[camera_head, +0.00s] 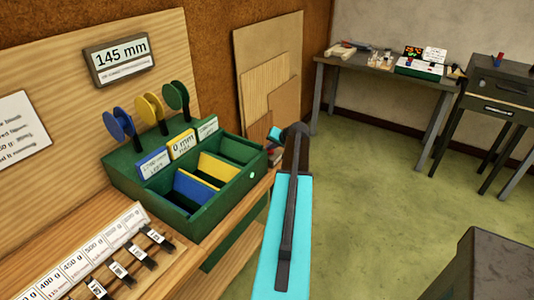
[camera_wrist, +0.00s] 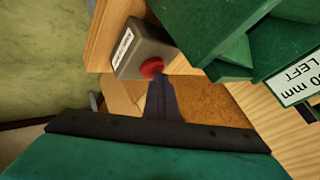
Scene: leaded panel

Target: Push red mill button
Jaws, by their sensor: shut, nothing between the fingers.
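The red button (camera_wrist: 152,67) is a round red cap on a grey box (camera_wrist: 140,47) with a white label, on the wooden bench edge in the wrist view. My gripper (camera_wrist: 160,82) is shut and empty. Its dark fingertips appear right beside the button's lower edge; I cannot tell whether they touch it. In the head view my arm reaches forward along the bench's right side, with my gripper (camera_head: 276,133) at its far end, and the button is mostly hidden or too small to make out.
A green compartment box (camera_head: 188,214) with coloured discs stands on the bench close beside the button. Labelled weight slots (camera_head: 108,250) lie nearer. A wooden panel with a 145 mm sign (camera_head: 121,58) rises behind. Open green floor (camera_head: 380,190) is to the right, with tables (camera_head: 350,64) beyond.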

